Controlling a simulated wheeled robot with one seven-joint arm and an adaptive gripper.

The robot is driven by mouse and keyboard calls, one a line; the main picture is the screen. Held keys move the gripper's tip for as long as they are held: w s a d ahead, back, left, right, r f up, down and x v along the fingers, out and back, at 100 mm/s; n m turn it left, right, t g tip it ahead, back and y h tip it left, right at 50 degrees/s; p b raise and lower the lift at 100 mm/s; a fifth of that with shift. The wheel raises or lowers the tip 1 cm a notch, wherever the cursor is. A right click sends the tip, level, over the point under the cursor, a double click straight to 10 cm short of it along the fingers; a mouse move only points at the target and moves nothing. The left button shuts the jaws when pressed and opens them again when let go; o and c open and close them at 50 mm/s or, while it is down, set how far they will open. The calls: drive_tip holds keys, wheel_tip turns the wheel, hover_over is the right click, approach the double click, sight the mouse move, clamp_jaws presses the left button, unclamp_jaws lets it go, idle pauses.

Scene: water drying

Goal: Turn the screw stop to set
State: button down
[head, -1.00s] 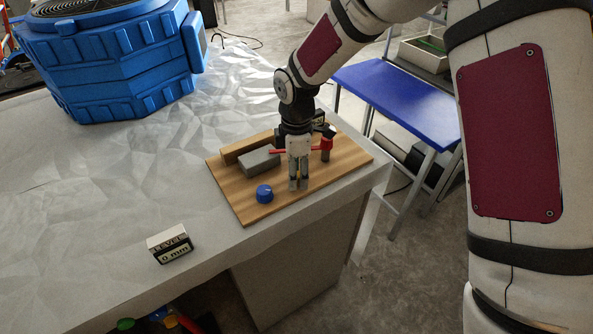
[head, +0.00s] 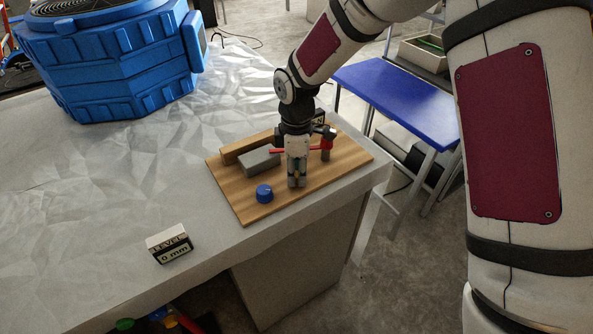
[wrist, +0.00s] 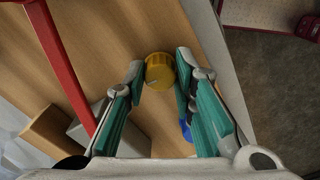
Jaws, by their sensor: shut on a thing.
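A ridged yellow knob, which looks to be the screw stop (wrist: 159,72), stands on the wooden board (head: 240,203). My gripper (wrist: 160,76) is shut on it, with one fingertip at each side. In the head view my gripper (head: 297,183) points down at the board and hides the yellow knob. A blue knob (head: 264,193) stands on the board just left of my gripper. In the wrist view the blue knob (wrist: 186,130) is partly hidden behind a finger. A small level display (head: 170,244) on the table reads 0 mm.
A grey block (head: 260,160) and a wooden strip (head: 240,150) lie behind the blue knob. A red rod (wrist: 66,68) runs beside my gripper to a red-collared post (head: 326,148). A large blue machine (head: 120,60) stands at the back left.

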drive_tip(key=m, duration=0.8)
drive_tip(key=shift+m+b, duration=0.35)
drive_tip(key=shift+m, duration=0.05)
drive_tip(key=m, duration=0.4)
drive_tip(key=shift+m+p, duration=0.35)
drive_tip(key=shift+m, duration=1.65)
drive_tip(key=c, duration=1.3)
unclamp_jaws()
drive_tip(key=shift+c, duration=0.2)
drive_tip(key=shift+r, duration=0.1)
wheel_tip(320, 180, up, 12)
